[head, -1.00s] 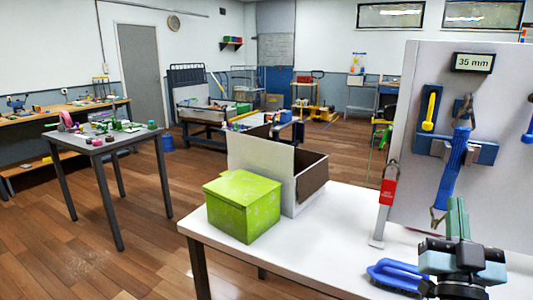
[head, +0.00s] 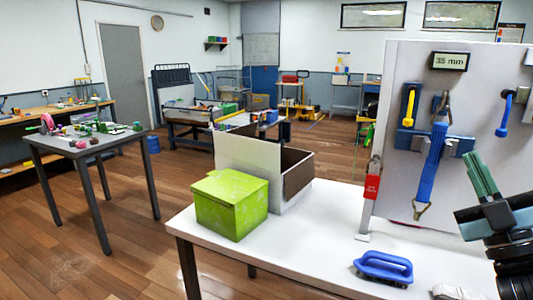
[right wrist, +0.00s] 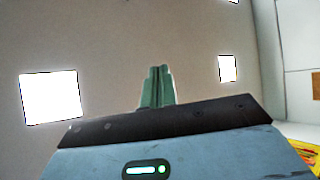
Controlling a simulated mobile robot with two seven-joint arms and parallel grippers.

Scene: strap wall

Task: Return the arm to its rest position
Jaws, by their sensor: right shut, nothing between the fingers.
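My right gripper (head: 481,174) is at the right edge of the head view, tilted upward, in front of the strap wall panel (head: 400,70). Its green fingers are together with nothing between them; they also show closed in the right wrist view (right wrist: 157,86), pointing toward the ceiling. A blue strap (head: 436,155) hangs on the panel from an upper hook, with a metal hook at its lower end. My left gripper is not in view.
The white table (head: 320,232) holds a lime green box (head: 231,205), an open white bin (head: 247,165) and a blue-handled tool (head: 384,268). A red tag (head: 372,182) hangs at the panel's left edge. A "35 mm" sign (head: 449,61) is above. A dark side table (head: 85,148) stands left.

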